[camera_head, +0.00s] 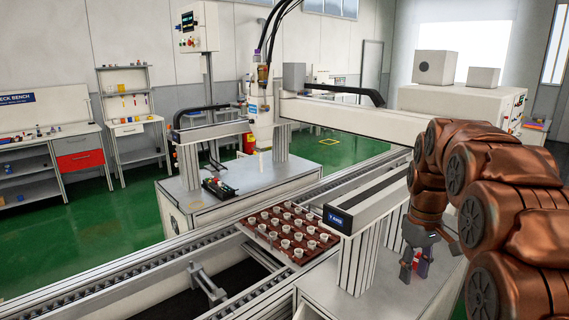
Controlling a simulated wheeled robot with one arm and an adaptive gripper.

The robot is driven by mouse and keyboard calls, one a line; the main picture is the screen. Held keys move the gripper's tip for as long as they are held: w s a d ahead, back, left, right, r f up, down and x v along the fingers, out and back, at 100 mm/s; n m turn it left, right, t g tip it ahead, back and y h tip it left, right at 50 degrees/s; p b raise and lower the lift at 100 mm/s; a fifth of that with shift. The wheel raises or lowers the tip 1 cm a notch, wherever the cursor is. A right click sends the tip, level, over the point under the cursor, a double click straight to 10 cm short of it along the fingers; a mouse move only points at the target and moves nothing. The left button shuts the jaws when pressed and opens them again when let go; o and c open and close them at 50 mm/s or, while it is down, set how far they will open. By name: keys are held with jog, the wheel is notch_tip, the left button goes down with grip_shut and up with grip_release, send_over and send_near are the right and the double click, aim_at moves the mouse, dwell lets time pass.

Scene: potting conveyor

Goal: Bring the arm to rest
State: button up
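My copper-coloured arm comes in from the right side and bends down at its wrist. My gripper (416,262) points down in front of the white bench top at the lower right. Its grey fingers look apart, and a small red thing (424,264) shows at them. I cannot tell whether the red thing is between the fingers, behind them or part of the gripper.
A brown tray (301,262) with several white cups sits on the conveyor (150,262), left of my gripper. A gantry beam (365,122) with a white dispensing head (262,118) stands behind. A dark-topped rail (362,198) on posts stands close left of my arm. Green floor lies open at left.

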jog(key=s+a+f+m, duration=0.1)
jog(key=s+a+f, duration=0.1)
jog(key=s, duration=0.8)
jog(key=s+a+f+m, duration=0.1)
jog(key=s+a+f, duration=0.2)
jog(key=s, duration=0.8)
jog(key=s+a+f+m, duration=0.2)
jog(key=s+a, duration=0.3)
jog(key=s, duration=0.6)
jog(key=shift+s+a+f+g, duration=0.15)
jog(key=shift+a+g, duration=0.05)
jog(key=shift+g, duration=0.2)
